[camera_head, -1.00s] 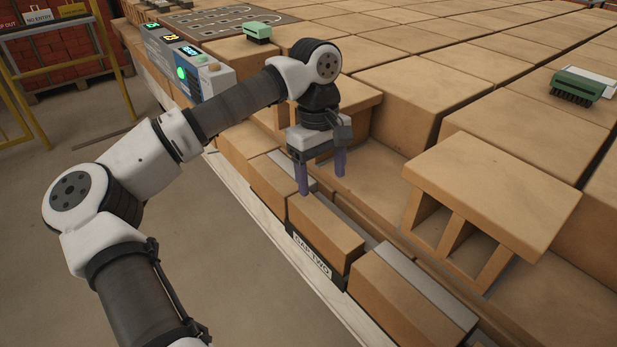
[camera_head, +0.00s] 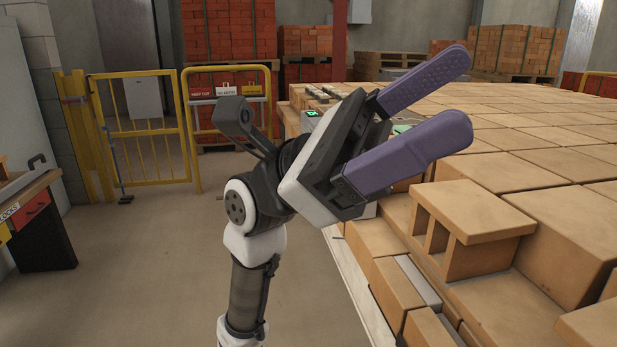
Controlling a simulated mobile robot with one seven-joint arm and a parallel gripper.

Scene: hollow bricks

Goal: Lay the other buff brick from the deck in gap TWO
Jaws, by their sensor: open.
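My gripper (camera_head: 450,100) is raised close to the camera. Its two purple fingers are spread apart and point up to the right, with nothing between them. A row of buff bricks runs along the wall's front edge at lower right. One brick (camera_head: 394,291) has a grey strip beside it, and another brick (camera_head: 427,330) is cut by the bottom edge. The gap TWO label does not show now, so I cannot tell which spot is that gap. I cannot make out the deck or a loose buff brick on it. My gripper hides part of the wall behind it.
A slab-topped hollow block (camera_head: 472,212) stands on the wall, with a second one (camera_head: 594,328) at lower right. Large buff blocks fill the right side. A yellow gate (camera_head: 140,135) and brick pallets stand behind. A workbench (camera_head: 35,215) is at left. The floor between is clear.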

